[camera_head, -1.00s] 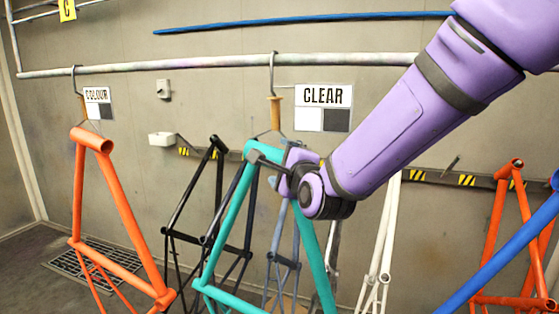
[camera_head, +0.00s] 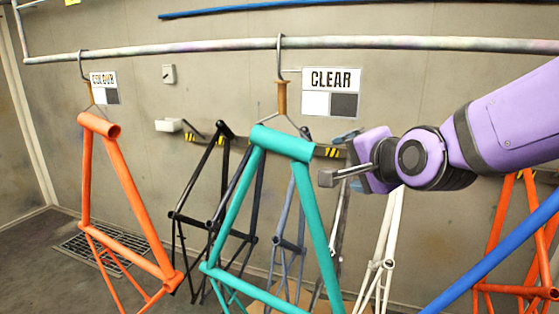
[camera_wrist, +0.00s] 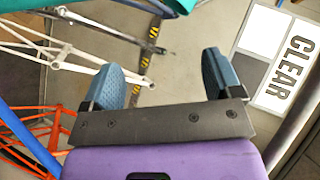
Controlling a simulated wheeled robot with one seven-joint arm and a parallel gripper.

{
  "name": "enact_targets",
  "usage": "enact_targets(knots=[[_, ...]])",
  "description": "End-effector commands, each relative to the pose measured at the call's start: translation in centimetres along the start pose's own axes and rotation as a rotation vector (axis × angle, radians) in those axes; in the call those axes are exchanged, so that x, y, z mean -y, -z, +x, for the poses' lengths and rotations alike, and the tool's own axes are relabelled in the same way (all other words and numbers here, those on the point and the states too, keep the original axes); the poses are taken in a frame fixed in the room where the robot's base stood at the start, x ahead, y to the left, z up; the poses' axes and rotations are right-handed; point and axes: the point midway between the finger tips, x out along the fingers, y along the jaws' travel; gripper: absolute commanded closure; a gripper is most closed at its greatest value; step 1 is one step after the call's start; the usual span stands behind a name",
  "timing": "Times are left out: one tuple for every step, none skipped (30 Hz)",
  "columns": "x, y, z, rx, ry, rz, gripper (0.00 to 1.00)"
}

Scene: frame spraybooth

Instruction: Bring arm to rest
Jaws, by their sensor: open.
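My gripper (camera_head: 337,157) is open and empty, to the right of the teal bike frame's top tube end in the head view. In the wrist view my gripper (camera_wrist: 160,78) shows its two blue pads wide apart, with nothing between them. The teal bike frame (camera_head: 284,143) hangs from a hook on the rail below the CLEAR sign (camera_head: 331,92). My gripper looks apart from it. Only a teal edge of that frame shows at the top of the wrist view (camera_wrist: 110,4).
An orange frame (camera_head: 98,125) hangs at the left below the COLOUR sign (camera_head: 104,86). The rail (camera_head: 200,46) crosses above. Black frames (camera_head: 218,170), a white frame (camera_head: 392,230) and a blue tube (camera_head: 500,245) stand around. Another orange frame (camera_head: 498,240) is at the right.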

Motion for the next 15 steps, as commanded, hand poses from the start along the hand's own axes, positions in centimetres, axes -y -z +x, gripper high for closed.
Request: enact_targets(knots=[[-0.5,1.1,-1.3,0.001,-0.045,-0.076,0.15],[-1.0,1.6,-2.0,0.008,-0.079,-0.129,0.15],[-1.6,2.1,-3.1,0.022,-0.124,-0.197,0.15],[-2.1,2.6,-3.9,0.032,-0.157,-0.248,0.15],[-2.6,3.0,-4.7,0.045,-0.19,-0.298,0.15],[-3.4,3.6,-5.9,0.064,-0.235,-0.363,0.15],[-3.9,3.9,-6.8,0.08,-0.267,-0.413,0.15],[-4.5,4.2,-7.8,0.098,-0.3,-0.46,0.15],[-5.3,4.7,-9.1,0.124,-0.344,-0.522,0.15],[-5.8,5.0,-10.2,0.145,-0.375,-0.567,0.15],[-6.4,5.3,-11.2,0.169,-0.407,-0.611,0.15],[-7.2,5.6,-12.6,0.202,-0.446,-0.669,0.15],[-7.8,5.8,-13.7,0.228,-0.475,-0.706,0.15],[-8.3,5.9,-14.7,0.254,-0.502,-0.743,0.15],[-9.0,6.1,-16.0,0.289,-0.534,-0.788,0.15]])
